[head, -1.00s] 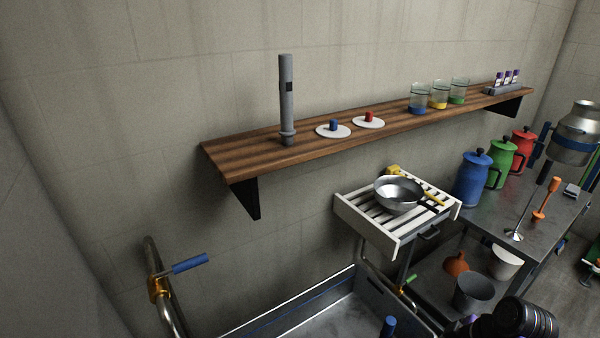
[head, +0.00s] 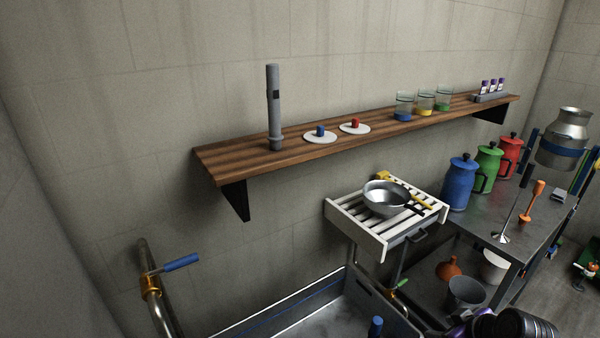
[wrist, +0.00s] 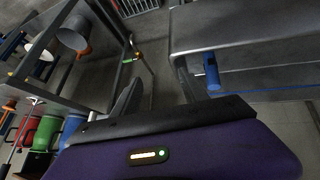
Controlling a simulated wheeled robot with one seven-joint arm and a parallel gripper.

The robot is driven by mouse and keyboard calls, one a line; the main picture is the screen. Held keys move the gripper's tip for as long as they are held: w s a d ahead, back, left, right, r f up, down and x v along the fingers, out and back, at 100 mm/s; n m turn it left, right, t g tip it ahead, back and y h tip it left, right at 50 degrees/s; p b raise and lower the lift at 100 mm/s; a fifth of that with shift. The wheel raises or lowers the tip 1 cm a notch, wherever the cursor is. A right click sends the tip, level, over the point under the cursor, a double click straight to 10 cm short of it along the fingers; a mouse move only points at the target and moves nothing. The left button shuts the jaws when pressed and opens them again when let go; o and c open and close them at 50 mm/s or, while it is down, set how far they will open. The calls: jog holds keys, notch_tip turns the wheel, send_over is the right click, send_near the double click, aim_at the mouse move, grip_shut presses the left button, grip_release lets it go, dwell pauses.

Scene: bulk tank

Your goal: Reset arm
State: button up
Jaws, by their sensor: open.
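My gripper (wrist: 165,112) shows in the wrist view as a purple body with a small lit panel and a black front edge. It is open, and I see nothing held in it. In the head view, part of my black and purple arm (head: 515,325) shows at the bottom right edge, low in front of the metal table. The steel tank (head: 330,312) lies to its left, and its rim and blue-handled part (wrist: 211,72) show ahead of my gripper in the wrist view.
A wooden shelf (head: 235,160) on the wall holds a grey cylinder, lids, beakers and vials. A slatted white stand (head: 372,235) carries a metal bowl (head: 385,200). A metal table (head: 530,232) holds coloured jugs and a steel can. A blue-handled pipe (head: 150,285) stands at left.

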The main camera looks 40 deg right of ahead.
jog(key=a+r+m+t+h, duration=0.15)
jog(key=a+r+t, duration=0.35)
jog(key=a, duration=0.5)
jog(key=a+r+m+t+h, duration=0.1)
jog(key=a+r+t+h, duration=0.15)
jog(key=a+r, duration=0.6)
jog(key=s+a+n+y, duration=0.2)
jog(key=s+a+y, duration=0.1)
jog(key=s+a, duration=0.3)
jog(key=s+a+n+t+y, duration=0.1)
jog(key=s+a+y, duration=0.3)
jog(key=a, duration=0.7)
jog(key=shift+s+r+n, duration=0.35)
jog(key=shift+s+n, duration=0.2)
jog(key=shift+s, duration=0.6)
